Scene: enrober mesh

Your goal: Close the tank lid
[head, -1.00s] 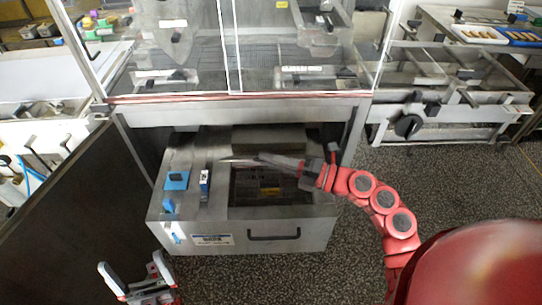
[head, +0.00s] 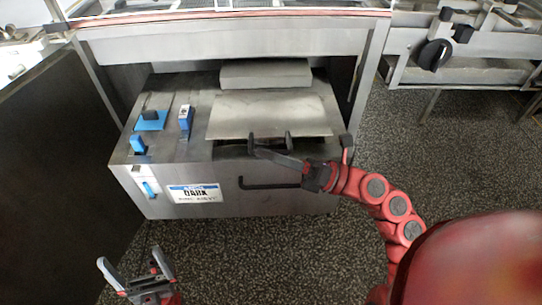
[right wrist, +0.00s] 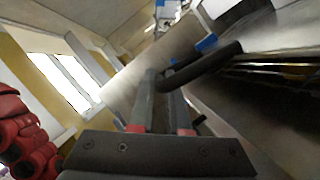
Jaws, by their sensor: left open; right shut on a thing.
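The tank (head: 240,205) is a low steel box under the machine frame. Its flat metal lid (head: 270,112) lies over most of the top opening. A dark gap shows under its front edge, so it is not flush. My right gripper (head: 258,147) is shut on the lid's black handle at that front edge. In the right wrist view the fingers (right wrist: 160,85) meet at the black handle (right wrist: 208,64), with the lid (right wrist: 150,65) behind and the dark tank opening (right wrist: 265,75) to the right. My left gripper (head: 132,268) is open and empty, low in front of the tank.
Blue-marked fittings (head: 151,119) stand on the tank top left of the lid. A black bar handle (head: 270,183) is on the tank's front. The machine frame (head: 230,40) overhangs the tank's back. A dark panel (head: 50,150) stands at left. The speckled floor in front is clear.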

